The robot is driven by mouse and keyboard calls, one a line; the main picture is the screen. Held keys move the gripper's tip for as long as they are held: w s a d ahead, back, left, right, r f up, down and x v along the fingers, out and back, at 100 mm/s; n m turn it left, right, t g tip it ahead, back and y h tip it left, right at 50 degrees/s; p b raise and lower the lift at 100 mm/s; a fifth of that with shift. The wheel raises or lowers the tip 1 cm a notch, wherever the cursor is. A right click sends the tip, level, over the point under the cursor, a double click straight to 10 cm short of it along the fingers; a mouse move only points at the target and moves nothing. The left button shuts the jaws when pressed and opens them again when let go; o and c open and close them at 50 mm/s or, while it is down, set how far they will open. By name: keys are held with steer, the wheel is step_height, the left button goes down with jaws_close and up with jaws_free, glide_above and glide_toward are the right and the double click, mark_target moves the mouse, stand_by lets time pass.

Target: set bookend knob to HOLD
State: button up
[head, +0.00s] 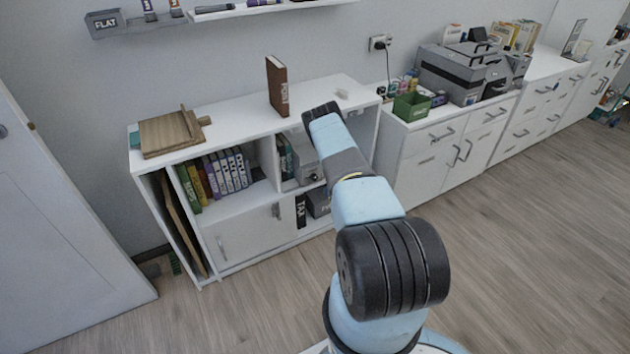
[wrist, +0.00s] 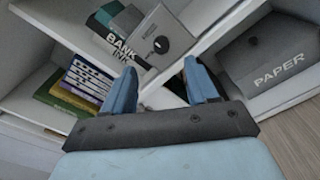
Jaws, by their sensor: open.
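The bookend (wrist: 150,38) is a grey box with a small dark round knob (wrist: 161,45) on its face, tilted in the wrist view. Its markings are too small to read, so I cannot tell the knob's setting. In the head view the bookend (head: 306,166) stands in the white shelf's middle compartment, partly behind my arm. My gripper (wrist: 159,68) is open and empty. Its two blue fingers point toward the bookend, and the knob appears just beyond the fingertips, apart from them. My gripper's fingers are not visible in the head view.
Green and dark books (wrist: 112,32), one reading BANK INK, stand beside the bookend. A shelf divider (wrist: 216,28) separates it from a grey PAPER box (wrist: 272,62). A brown book (head: 277,86) stands on top.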

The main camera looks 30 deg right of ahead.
mark_target(316, 179)
steer(key=shift+n, duration=0.3)
steer(key=w, duration=0.4)
steer(key=w+a+f, duration=0.1)
steer(key=w, duration=0.7)
steer(key=shift+a+f, duration=0.3)
steer(key=shift+f, duration=0.05)
steer(key=c, duration=1.1)
